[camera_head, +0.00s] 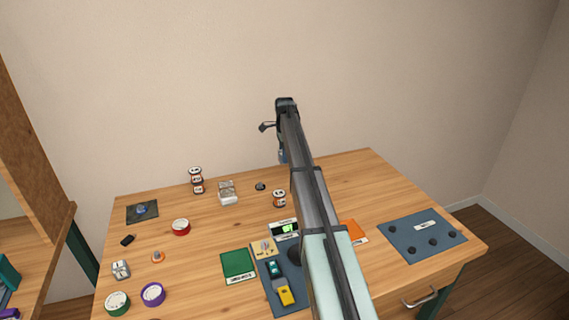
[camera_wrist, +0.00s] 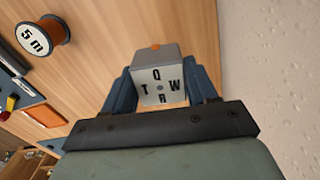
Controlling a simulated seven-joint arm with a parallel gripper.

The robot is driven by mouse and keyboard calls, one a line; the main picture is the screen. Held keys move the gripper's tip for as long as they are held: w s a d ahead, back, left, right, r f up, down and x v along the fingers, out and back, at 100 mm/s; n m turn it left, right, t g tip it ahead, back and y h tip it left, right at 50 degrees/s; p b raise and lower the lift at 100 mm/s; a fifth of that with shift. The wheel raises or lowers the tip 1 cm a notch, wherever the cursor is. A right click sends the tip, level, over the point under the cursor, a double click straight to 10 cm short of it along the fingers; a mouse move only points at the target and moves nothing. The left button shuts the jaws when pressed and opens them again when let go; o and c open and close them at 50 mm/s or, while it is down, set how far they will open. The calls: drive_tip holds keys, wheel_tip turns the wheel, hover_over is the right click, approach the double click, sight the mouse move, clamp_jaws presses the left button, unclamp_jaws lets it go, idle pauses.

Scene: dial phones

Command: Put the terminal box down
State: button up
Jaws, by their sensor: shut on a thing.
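The terminal box (camera_wrist: 158,92) is a small grey box with a pale face marked Q, T, W and R and an orange piece on its far side. In the wrist view my gripper (camera_wrist: 162,74) is shut on it, a blue finger on either side. In the head view my gripper (camera_head: 283,154) shows as a small blue part beside my arm, near the table's back edge. My arm hides most of it, and I cannot make out the box there. The box appears held above the wooden table (camera_head: 215,250); the exact gap is unclear.
A spool marked 5 m (camera_wrist: 42,38) lies left of the box. Stacked spools (camera_head: 196,180), a grey-white block (camera_head: 228,193) and a small dark object (camera_head: 260,187) stand along the back. A green mat (camera_head: 238,264) and blue-grey panel (camera_head: 405,238) lie nearer.

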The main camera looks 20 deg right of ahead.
drive_tip(key=shift+r, duration=0.6)
drive_tip(key=a+r+n, duration=0.1)
drive_tip(key=a+r, duration=0.1)
drive_tip(key=a, duration=0.6)
drive_tip(key=s+a+n, duration=0.1)
drive_tip(key=s+a, duration=1.1)
drive_tip(key=s, duration=0.8)
drive_tip(key=shift+f, duration=5.4)
drive_tip(key=shift+f, duration=0.1)
drive_tip(key=o, duration=1.1)
